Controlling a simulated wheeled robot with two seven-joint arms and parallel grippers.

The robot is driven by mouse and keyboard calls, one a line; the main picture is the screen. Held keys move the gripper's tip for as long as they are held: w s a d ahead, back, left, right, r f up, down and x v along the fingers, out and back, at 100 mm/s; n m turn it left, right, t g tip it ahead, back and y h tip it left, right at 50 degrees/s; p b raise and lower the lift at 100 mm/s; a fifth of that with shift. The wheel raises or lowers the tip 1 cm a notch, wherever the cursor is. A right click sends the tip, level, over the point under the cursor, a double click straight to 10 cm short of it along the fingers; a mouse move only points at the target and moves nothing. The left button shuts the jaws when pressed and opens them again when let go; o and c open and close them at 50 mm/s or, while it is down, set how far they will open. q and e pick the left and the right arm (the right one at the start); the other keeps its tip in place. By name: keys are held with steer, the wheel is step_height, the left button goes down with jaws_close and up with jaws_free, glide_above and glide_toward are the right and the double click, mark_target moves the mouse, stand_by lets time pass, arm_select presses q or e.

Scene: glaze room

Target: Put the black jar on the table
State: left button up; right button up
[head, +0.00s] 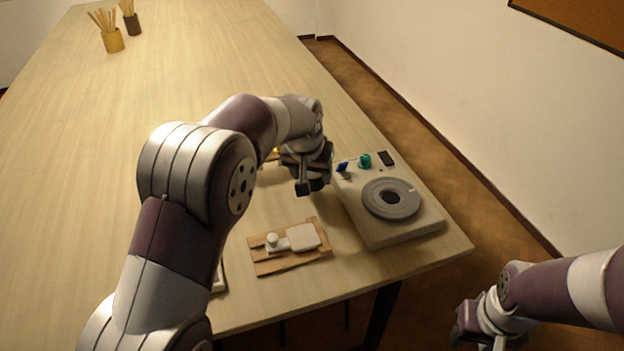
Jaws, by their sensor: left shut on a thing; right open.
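My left gripper (311,187) is over the table (190,75), just left of the grey wheel unit. It is shut on a dark thing, mostly hidden by the fingers. I cannot make out its shape, or whether it is the black jar or touches the table. No black jar shows clearly elsewhere. My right gripper (468,328) is open and low at the lower right, beyond the table's edge, apart from everything on the table.
A grey unit with a round disc (408,208) stands at the table's right edge. A wooden board (262,266) with white pieces lies in front of my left gripper. A yellow cup (112,42) and a brown cup (133,25) hold sticks far back. The table's middle is clear.

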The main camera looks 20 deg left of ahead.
arm_select(q)
steer(key=shift+s+f, duration=0.2)
steer(key=shift+f, duration=1.1)
steer(key=o, duration=1)
steer(key=shift+r, duration=0.1)
steer(key=shift+r, duration=0.35)
steer(key=v, duration=1.1)
steer(key=shift+s+r, duration=0.15)
steer(key=shift+r, duration=0.05)
